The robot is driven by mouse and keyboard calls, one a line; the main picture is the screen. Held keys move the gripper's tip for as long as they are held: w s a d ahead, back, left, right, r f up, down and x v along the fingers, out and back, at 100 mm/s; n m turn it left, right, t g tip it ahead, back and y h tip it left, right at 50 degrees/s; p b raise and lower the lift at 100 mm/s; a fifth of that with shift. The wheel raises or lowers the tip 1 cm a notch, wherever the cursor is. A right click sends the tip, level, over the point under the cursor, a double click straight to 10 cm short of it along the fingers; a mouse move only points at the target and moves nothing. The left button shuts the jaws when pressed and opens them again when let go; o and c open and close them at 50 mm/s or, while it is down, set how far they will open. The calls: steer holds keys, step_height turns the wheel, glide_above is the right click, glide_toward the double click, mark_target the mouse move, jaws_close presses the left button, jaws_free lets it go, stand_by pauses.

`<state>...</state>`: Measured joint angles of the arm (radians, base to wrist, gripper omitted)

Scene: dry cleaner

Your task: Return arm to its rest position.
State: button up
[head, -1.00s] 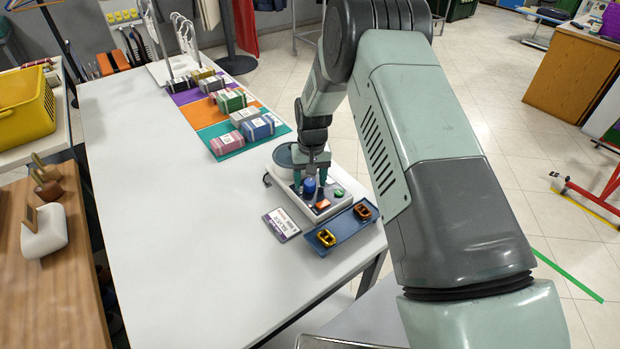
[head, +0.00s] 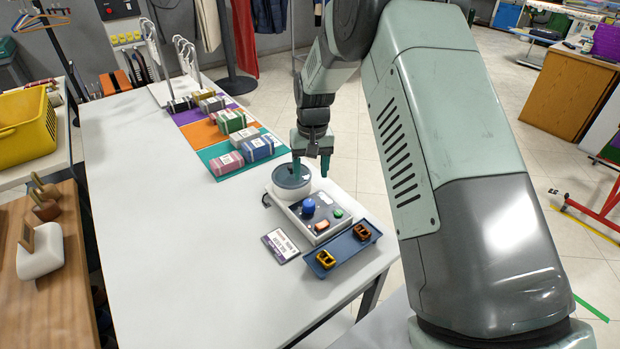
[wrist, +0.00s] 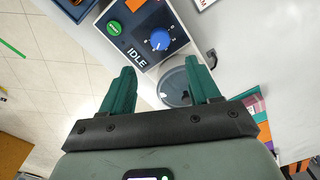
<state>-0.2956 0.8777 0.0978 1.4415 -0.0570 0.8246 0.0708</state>
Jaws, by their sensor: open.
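My gripper (head: 311,165) is open and empty, raised above the back of the grey control device (head: 318,217) at the right edge of the white table. In the wrist view its two green fingers (wrist: 162,85) stand apart with nothing between them. The device has a blue knob (head: 309,206), a green button (head: 338,213) and an orange button (head: 321,225). Its label reads IDLE in the wrist view (wrist: 137,56). A round dark-topped dish (head: 291,178) sits at its back, close to the fingers.
A blue tray (head: 345,248) with a yellow and a brown clip lies in front of the device. A label card (head: 280,246) lies beside it. Several bundles stand on coloured mats (head: 228,163) behind. The table's left half (head: 160,230) is clear.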

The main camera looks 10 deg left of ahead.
steer(key=shift+r, duration=0.1)
stand_by(0.3)
steer(key=s+d+r+m+t, duration=0.1)
steer(key=s+d+r, duration=0.3)
steer(key=r, duration=0.4)
steer(key=s+d+r+t, duration=0.1)
steer(key=s+d+r, duration=0.3)
steer(key=r, duration=0.4)
steer(key=s+d+r+m+t, duration=0.1)
steer(key=s+d+r, duration=0.3)
steer(key=r, duration=0.4)
steer(key=s+d+r+t, duration=0.1)
steer(key=s+d, duration=0.3)
steer(key=s, duration=0.6)
steer(key=s+d+r+m+t, duration=0.1)
steer(key=s+d+r, duration=0.2)
steer(key=s, duration=0.8)
steer(key=shift+d+t, duration=0.4)
steer(key=shift+d, duration=0.15)
steer(key=shift+w+r, duration=0.1)
steer(key=shift+r, duration=0.05)
